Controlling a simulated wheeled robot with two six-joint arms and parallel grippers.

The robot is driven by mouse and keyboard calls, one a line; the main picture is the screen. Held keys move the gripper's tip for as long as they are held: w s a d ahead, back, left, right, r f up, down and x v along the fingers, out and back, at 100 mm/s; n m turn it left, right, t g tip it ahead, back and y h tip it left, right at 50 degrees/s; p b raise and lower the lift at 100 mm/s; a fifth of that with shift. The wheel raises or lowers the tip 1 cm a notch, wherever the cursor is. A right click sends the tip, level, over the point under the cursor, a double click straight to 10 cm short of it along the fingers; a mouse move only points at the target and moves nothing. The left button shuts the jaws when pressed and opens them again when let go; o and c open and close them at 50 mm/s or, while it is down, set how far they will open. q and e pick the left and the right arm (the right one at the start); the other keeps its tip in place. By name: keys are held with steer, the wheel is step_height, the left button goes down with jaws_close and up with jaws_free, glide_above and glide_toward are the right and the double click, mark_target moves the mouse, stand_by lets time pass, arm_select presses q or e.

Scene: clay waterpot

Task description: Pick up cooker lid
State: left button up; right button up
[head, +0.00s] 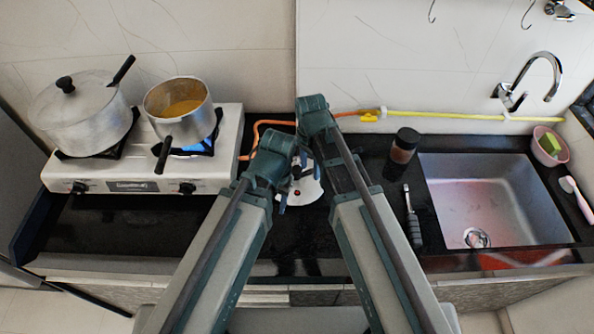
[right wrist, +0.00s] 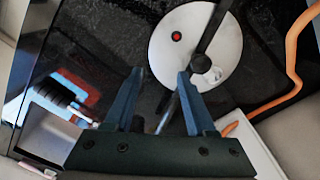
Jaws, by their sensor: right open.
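The cooker lid is a round white disc with a red spot and a long black handle. It lies on the dark counter between my arms in the head view (head: 310,190), partly hidden by them. In the head view the right gripper (head: 292,180) is low over the lid area, partly covered. My left gripper is not visible.
A white two-burner stove (head: 215,165) stands at left with a lidded pot (head: 85,120) and an open saucepan (head: 180,108) over a blue flame. An orange hose (head: 262,125) runs behind. A jar (head: 404,146), a black-handled tool (head: 412,228) and the sink (head: 500,190) are at right.

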mark_target(297, 169)
arm_select(q)
step_height(297, 169, up, 3)
steer(key=shift+f+p, duration=0.1)
steer(key=shift+p, duration=0.95)
arm_select(e)
steer(key=w+a+r+m, duration=0.3)
steer(key=w+m, duration=0.4)
steer(key=m, duration=0.1)
steer(key=shift+a+m, duration=0.25)
steer(key=shift+m, duration=0.15)
steer(key=shift+s+f, duration=0.1)
steer(key=shift+f, duration=0.05)
arm_select(q)
step_height(297, 169, down, 8)
steer(key=b, duration=0.8)
steer(key=shift+f+b, duration=0.25)
steer(key=shift+b, duration=0.05)
arm_select(e)
step_height(297, 169, down, 8)
steer(key=shift+f, duration=0.25)
arm_select(q)
step_height(297, 169, down, 5)
steer(key=b, duration=0.5)
steer(key=shift+f, duration=0.2)
arm_select(e)
step_height(297, 169, down, 5)
steer(key=shift+a+f, duration=0.15)
arm_select(q)
steer(key=shift+r, duration=0.15)
